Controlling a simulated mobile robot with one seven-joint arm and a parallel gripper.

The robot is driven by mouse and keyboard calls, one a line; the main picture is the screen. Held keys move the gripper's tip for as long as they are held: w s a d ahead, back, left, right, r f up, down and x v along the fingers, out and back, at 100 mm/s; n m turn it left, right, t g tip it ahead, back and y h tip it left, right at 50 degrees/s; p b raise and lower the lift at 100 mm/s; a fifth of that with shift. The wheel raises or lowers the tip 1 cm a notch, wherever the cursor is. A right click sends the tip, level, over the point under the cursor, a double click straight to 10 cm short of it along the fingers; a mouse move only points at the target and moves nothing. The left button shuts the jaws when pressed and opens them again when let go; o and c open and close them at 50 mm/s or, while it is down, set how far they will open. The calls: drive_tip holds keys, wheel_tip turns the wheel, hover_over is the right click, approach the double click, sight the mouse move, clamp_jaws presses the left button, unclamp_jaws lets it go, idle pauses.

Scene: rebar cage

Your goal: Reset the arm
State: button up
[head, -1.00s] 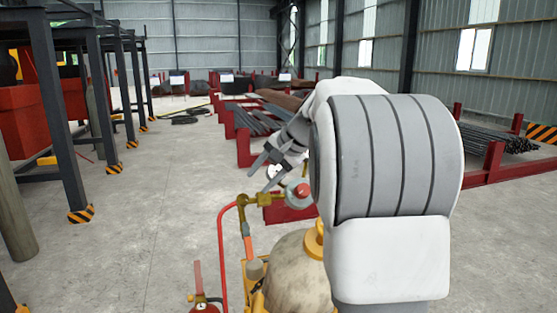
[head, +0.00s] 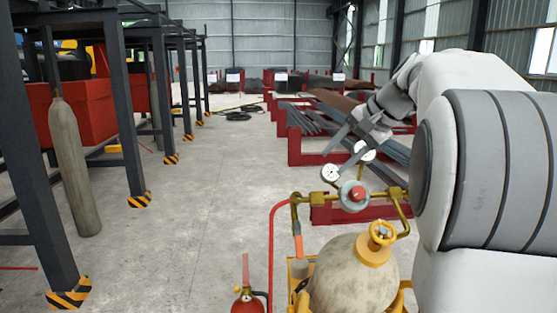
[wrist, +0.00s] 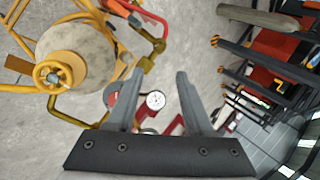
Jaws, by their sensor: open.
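My gripper (head: 347,143) is open in the head view, with my white arm filling the right side. Its two fingers stand apart in the wrist view (wrist: 160,92), and nothing is held between them. Just below it in the head view is a brass regulator (head: 353,193) with round white gauges. The regulator is joined to a worn gas cylinder (head: 350,275) with a yellow valve wheel (head: 382,234). In the wrist view one gauge (wrist: 155,100) shows between the fingers. I cannot tell how close the fingers are to the regulator.
A red hose (head: 272,250) runs down beside the cylinder, near a fire extinguisher (head: 248,300). A tall grey cylinder (head: 72,165) and dark steel posts (head: 127,120) stand at left. Red racks (head: 300,158) hold bars behind. The floor (head: 215,200) at centre left is clear.

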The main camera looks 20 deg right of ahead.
drive_tip(key=shift+a, duration=0.1)
drive_tip(key=s+a+f+n+h, duration=0.1)
drive_tip(key=s+a+f+n, duration=0.4)
drive_tip(key=s, duration=0.7)
drive_tip(key=s+a+f+n+g+h, duration=0.1)
drive_tip(key=s+a+f+n+h, duration=0.1)
drive_tip(key=s+a+f+n, duration=0.4)
drive_tip(key=s+a+f, duration=0.4)
drive_tip(key=s+a, duration=0.2)
drive_tip(key=s, duration=0.1)
drive_tip(key=shift+s+a+f+n+g, duration=0.3)
drive_tip(key=shift+w+r, duration=0.1)
